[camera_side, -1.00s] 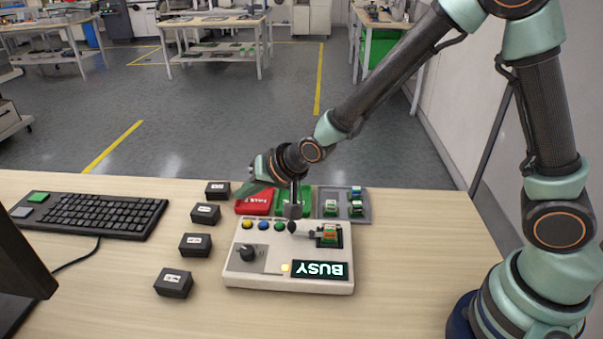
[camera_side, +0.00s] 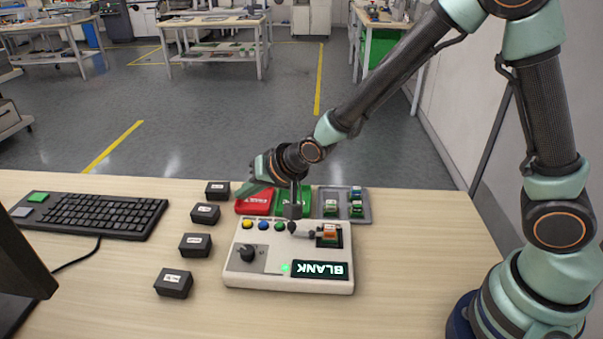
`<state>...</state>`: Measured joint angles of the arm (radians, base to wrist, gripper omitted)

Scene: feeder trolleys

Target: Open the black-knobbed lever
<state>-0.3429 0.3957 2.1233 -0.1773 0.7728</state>
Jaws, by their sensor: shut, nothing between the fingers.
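The light grey tester box (camera_side: 236,278) stands on the table with its display (camera_side: 319,269) reading "BLANK" upside down and a green light (camera_side: 285,267) lit beside it. The black-knobbed lever (camera_side: 301,233) lies on its top, the knob at the left by my gripper and the arm running right towards the socket. An orange-topped chip (camera_side: 329,231) sits in the black socket. My gripper (camera_side: 292,217) points down, shut and empty, just above the knob; I cannot tell whether it touches.
Several black labelled boxes (camera_side: 173,283) stand left of the tester. Behind it are a red tray (camera_side: 254,204), a green tray (camera_side: 306,200) and a grey tray (camera_side: 366,208) with several chips. A keyboard (camera_side: 92,215) lies left. The table right of the tester is clear.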

